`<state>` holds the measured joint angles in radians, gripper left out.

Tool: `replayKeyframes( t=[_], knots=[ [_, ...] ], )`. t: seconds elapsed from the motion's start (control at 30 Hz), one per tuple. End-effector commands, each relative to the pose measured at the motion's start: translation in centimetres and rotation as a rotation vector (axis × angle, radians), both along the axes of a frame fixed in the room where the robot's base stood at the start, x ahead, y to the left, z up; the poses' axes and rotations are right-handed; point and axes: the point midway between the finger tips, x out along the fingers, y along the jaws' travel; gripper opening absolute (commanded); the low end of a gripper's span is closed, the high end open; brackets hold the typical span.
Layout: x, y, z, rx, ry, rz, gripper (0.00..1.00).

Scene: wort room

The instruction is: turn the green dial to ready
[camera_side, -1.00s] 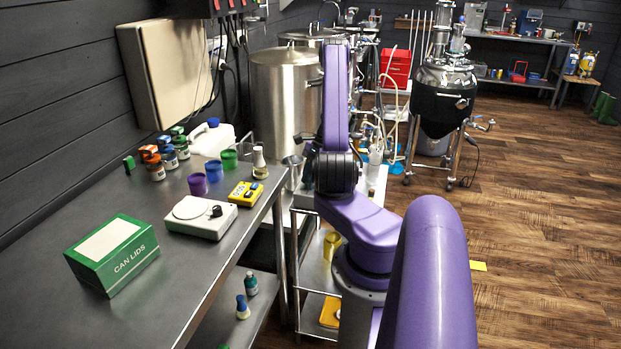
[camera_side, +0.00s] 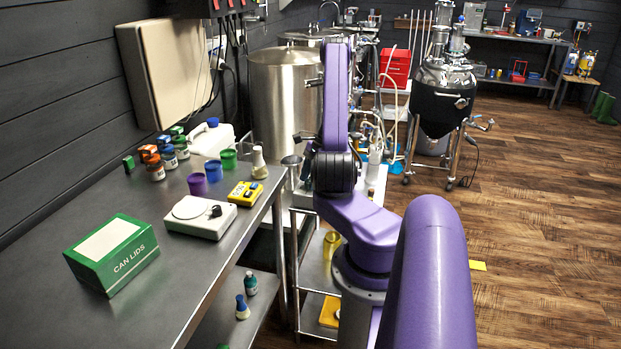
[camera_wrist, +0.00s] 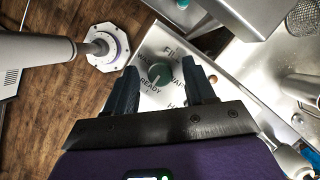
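The green dial (camera_wrist: 160,74) is a round knob on a pale plate (camera_wrist: 150,102) in the wrist view. Printed words ring it. "READY" reads just below and left of the dial, and "FI..." above; the other labels are partly covered. A small light mark shows near the dial's lower edge, but I cannot tell for sure where it points. My gripper (camera_wrist: 161,68) is open, its two dark fingers apart on the left and right of the dial. Whether they touch it I cannot tell. In the side view my arm hides the gripper and dial.
In the wrist view a white octagonal flange (camera_wrist: 107,48) with a pipe lies left, and metal surfaces lie right. In the side view a steel tank (camera_side: 283,95) stands behind my arm. A bench (camera_side: 130,310) at left holds a can lids box (camera_side: 112,255) and jars.

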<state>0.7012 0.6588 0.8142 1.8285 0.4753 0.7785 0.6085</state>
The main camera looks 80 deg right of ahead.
Motion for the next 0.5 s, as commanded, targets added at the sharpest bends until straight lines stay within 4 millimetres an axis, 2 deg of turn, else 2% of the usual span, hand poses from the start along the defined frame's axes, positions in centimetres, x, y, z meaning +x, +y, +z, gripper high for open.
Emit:
replayKeyframes(
  t=[0.27, 0.37, 0.5],
  knots=[
    [-0.1, -0.1, 0.3, -0.001, -0.001, 0.001, 0.54],
    [-0.3, -0.5, 1.2, -0.003, -0.002, 0.001, 0.54],
    [-1.0, -1.1, 3.5, -0.005, -0.002, -0.001, 0.54]
  ],
)
